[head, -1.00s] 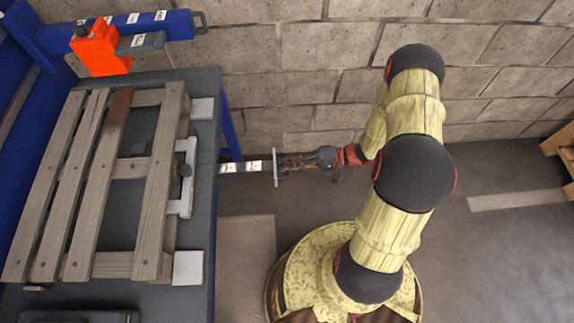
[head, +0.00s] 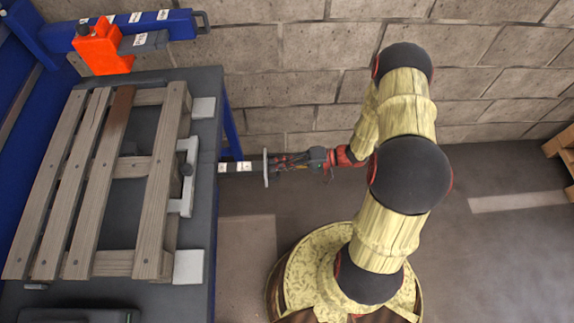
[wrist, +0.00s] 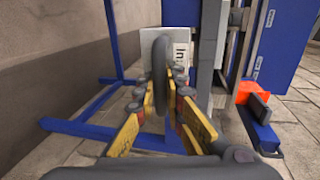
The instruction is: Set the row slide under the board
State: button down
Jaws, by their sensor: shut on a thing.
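The row slide (head: 233,167), a dark bar with pale labels, sticks out from the right side of the table near the wall. Its upright grey handle (head: 265,167) is at the outer end. My gripper (head: 275,165) is shut on this handle. In the wrist view the yellow-padded fingers close around the dark handle (wrist: 160,85), with a white lettered plate (wrist: 182,55) behind it. The wooden pallet (head: 155,200) lies on the table, with one browner board (head: 117,112) among its grey ones. The slide's inner end is hidden.
An orange block (head: 100,48) sits on the blue beam (head: 180,25) above the table's far end. A white bracket (head: 187,180) and pale pads line the table's right edge.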

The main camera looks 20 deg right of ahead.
aim_at(263, 167)
jog(key=x, duration=0.2)
jog(key=r+x, duration=0.1)
jog(key=x, duration=0.2)
jog(key=c, duration=2.2)
grip_release()
jog(key=v, duration=1.2)
